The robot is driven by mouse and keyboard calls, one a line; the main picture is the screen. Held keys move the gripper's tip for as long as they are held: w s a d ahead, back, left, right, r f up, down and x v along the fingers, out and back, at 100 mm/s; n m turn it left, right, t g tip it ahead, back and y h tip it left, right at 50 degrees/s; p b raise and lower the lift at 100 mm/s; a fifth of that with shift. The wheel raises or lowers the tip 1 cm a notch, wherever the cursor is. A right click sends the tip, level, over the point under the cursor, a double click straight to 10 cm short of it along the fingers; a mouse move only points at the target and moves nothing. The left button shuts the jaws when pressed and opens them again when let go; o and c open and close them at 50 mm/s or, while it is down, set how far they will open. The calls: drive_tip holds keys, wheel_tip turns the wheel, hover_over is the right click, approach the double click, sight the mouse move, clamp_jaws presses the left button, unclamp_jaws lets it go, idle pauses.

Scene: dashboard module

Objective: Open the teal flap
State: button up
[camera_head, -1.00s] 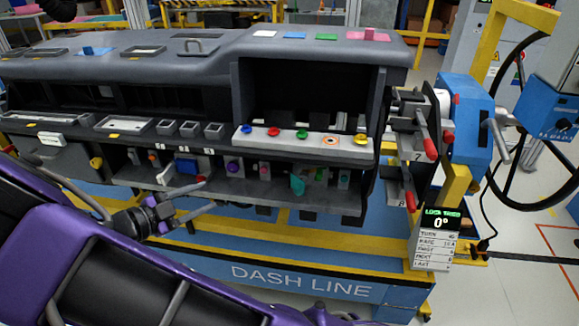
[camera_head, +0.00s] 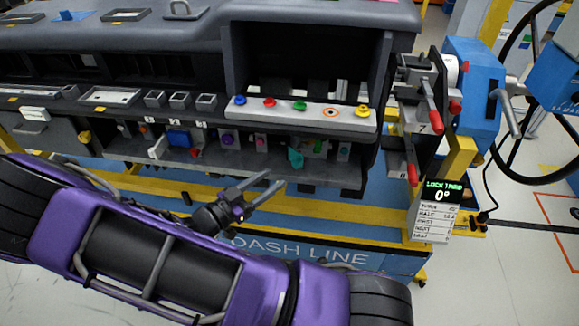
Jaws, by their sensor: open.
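The teal flap (camera_head: 296,157) is a small piece on the lower shelf of the dark dashboard module, right of the middle of the head view. Whether it is open or shut is too small to tell. My gripper (camera_head: 272,187) is open and empty, with its two dark fingers pointing right and up. In the picture its tips lie below and left of the teal flap, apart from it. My purple arm fills the lower left and middle of the view.
The lower shelf (camera_head: 230,171) also holds a blue block (camera_head: 179,138), a purple knob (camera_head: 226,139) and a green part (camera_head: 320,147). Coloured buttons on a white strip (camera_head: 285,115) sit above. Red-handled levers (camera_head: 435,118) and a blue wheel unit (camera_head: 473,85) stand at the right.

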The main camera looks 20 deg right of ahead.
sight(294, 165)
drive_tip(key=x, duration=0.7)
clamp_jaws()
